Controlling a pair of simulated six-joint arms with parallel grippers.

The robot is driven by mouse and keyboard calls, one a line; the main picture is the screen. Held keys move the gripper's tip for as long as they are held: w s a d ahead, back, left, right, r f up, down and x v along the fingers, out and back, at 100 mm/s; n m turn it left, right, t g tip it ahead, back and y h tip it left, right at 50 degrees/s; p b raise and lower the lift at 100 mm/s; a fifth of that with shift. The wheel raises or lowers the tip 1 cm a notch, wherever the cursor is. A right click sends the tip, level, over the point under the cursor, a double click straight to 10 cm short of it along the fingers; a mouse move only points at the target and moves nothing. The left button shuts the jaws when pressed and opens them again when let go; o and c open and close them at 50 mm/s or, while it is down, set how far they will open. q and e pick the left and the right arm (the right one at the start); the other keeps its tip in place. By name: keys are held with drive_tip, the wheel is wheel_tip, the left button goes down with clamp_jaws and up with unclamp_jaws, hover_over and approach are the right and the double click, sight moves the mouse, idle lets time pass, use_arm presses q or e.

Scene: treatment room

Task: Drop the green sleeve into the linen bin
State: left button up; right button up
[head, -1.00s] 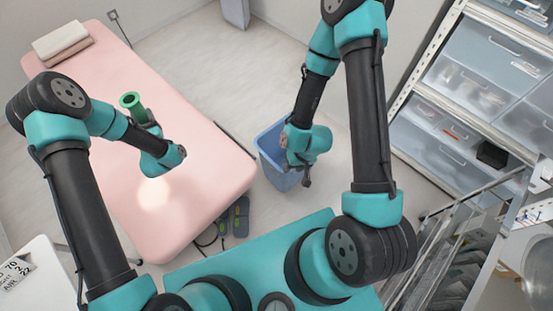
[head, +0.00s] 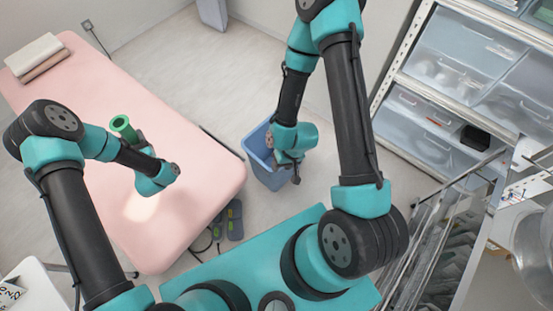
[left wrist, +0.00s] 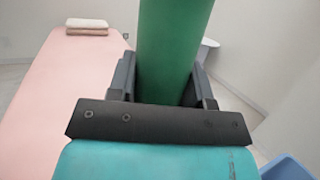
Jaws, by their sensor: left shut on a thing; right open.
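The green sleeve (head: 123,126) is a hollow tube with an open round end. It is held raised, a little tilted, above the pink bed. My left gripper (head: 146,150) is shut on it; in the left wrist view the sleeve (left wrist: 170,45) stands between the two dark fingers. The linen bin (head: 259,150) is a blue open-topped tub on the floor, right of the bed; its edge shows at lower right in the left wrist view (left wrist: 287,168). My right gripper (head: 291,171) is open and empty by the bin's right side, covering part of its opening.
The pink bed (head: 195,195) carries folded towels (head: 35,55) at its far end. Foot pedals (head: 229,220) lie on the floor near the bed. A drawer shelf (head: 430,130) and a wire rack (head: 445,250) stand at right. Floor is clear behind the bin.

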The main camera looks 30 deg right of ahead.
use_arm(q)
drive_tip(key=shift+d+r, duration=0.1)
idle(0.8)
drive_tip(key=s+d+r+m+g+h, duration=0.2)
drive_tip(key=s+d+r+m+h, duration=0.2)
drive_tip(key=d+r+h, duration=0.3)
drive_tip(key=s+d+r+m+g+h, duration=0.3)
drive_tip(key=s+d+r+m+h, duration=0.1)
drive_tip(key=s+d+r+h, duration=0.1)
drive_tip(key=d+r+h, duration=0.1)
drive_tip(key=d+r, duration=0.1)
drive_tip(key=d, duration=0.1)
drive_tip(key=shift+h, duration=0.4)
drive_tip(key=shift+d+r, duration=0.1)
